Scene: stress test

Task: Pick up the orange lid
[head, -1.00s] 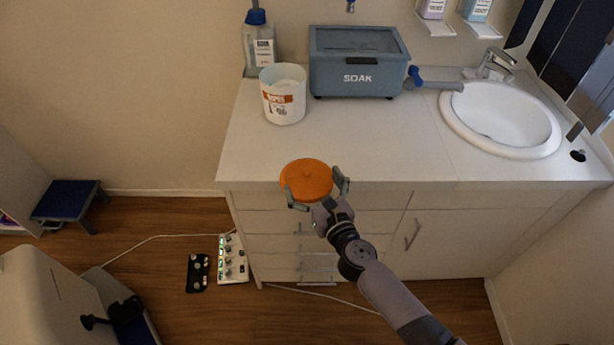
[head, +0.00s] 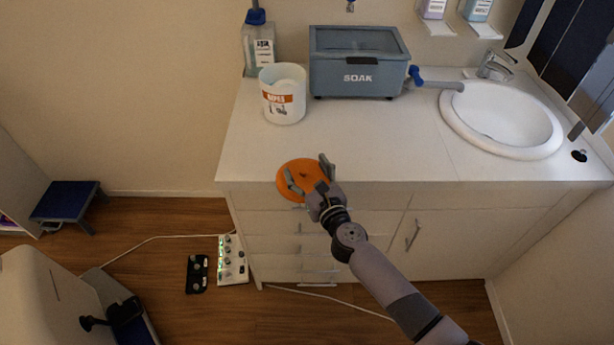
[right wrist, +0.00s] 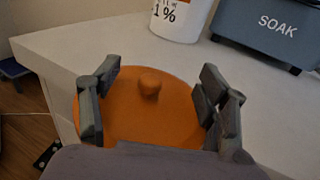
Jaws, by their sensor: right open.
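The orange lid (head: 297,177) is a round disc lying at the front edge of the white counter. In the right wrist view the lid (right wrist: 140,110) shows a small round knob (right wrist: 150,84) on top. My right gripper (head: 308,172) is open over the lid, with its fingers spread on either side of the knob. In the right wrist view the right gripper (right wrist: 155,95) also shows open, with nothing between its fingers but the knob farther off. Whether the fingers touch the lid, I cannot tell. My left gripper is not in view.
A white wipes tub (head: 283,97) stands open behind the lid, next to a grey SOAK box (head: 356,80). A clear bottle (head: 259,50) stands at the back left. A sink (head: 500,115) is on the right. The counter (head: 390,145) is clear in the middle.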

